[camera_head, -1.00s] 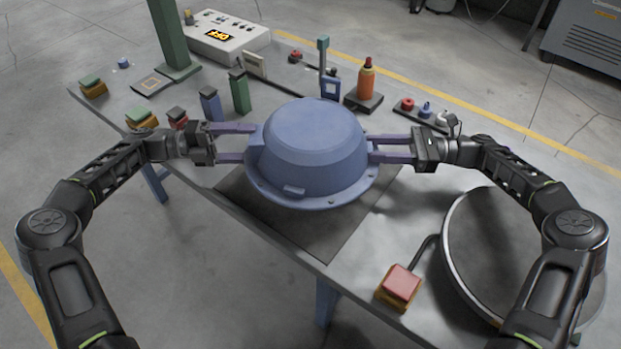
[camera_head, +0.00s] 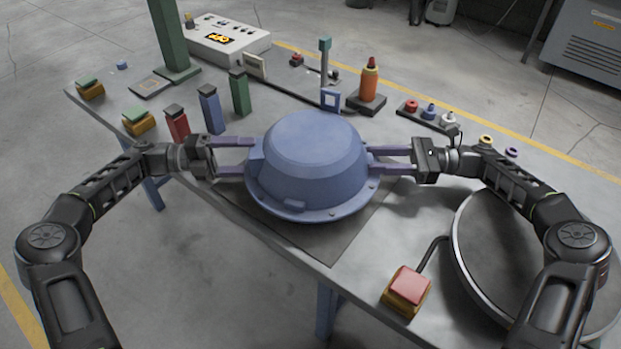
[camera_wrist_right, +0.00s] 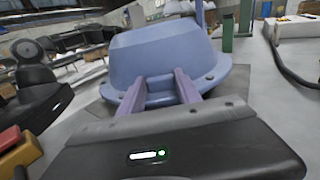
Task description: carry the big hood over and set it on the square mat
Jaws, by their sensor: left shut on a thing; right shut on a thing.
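The big hood (camera_head: 312,150) is a blue dome with a wide flange, upright in the middle of the head view. My left gripper (camera_head: 250,157) is shut on its left side and my right gripper (camera_head: 370,160) is shut on its right side. The right wrist view shows the hood (camera_wrist_right: 160,52) close up, with the right gripper's purple fingers (camera_wrist_right: 160,90) at a lug on its side. The dark square mat (camera_head: 345,245) lies directly under the hood, which hides much of it. I cannot tell whether the flange touches the mat.
A round dark disc (camera_head: 500,250) with a light rim lies at the right. A red push button on a yellow box (camera_head: 408,287) stands at the front edge. Red, blue and green posts (camera_head: 240,92), a control box (camera_head: 228,42) and an orange bottle (camera_head: 369,80) stand behind.

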